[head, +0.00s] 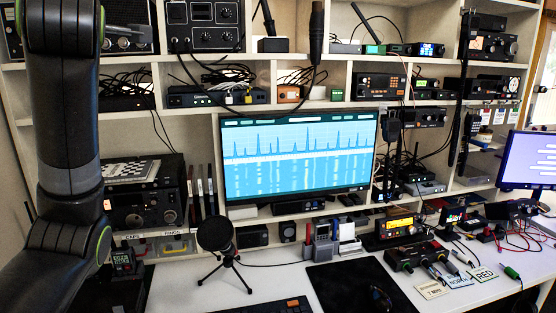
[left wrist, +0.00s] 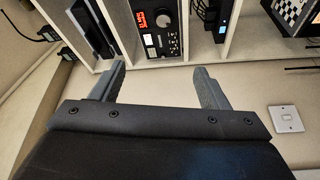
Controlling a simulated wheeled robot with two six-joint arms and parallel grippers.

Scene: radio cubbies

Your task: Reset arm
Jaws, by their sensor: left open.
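My left arm (head: 65,150) stands raised at the left of the head view, in front of the shelves. Its gripper is not visible there. In the left wrist view my left gripper (left wrist: 157,88) is open, its two grey fingers wide apart with nothing between them. Beyond the fingers are pale wall and the white shelf cubbies, which hold a black radio with a red display (left wrist: 155,28). The fingers appear apart from the shelf. My right gripper is in neither view.
White cubbies full of radios and cables line the wall around a monitor (head: 297,153). A microphone on a tripod (head: 216,237), a black mat (head: 362,287) and several small devices are on the white desk. A light switch (left wrist: 286,119) is on the wall.

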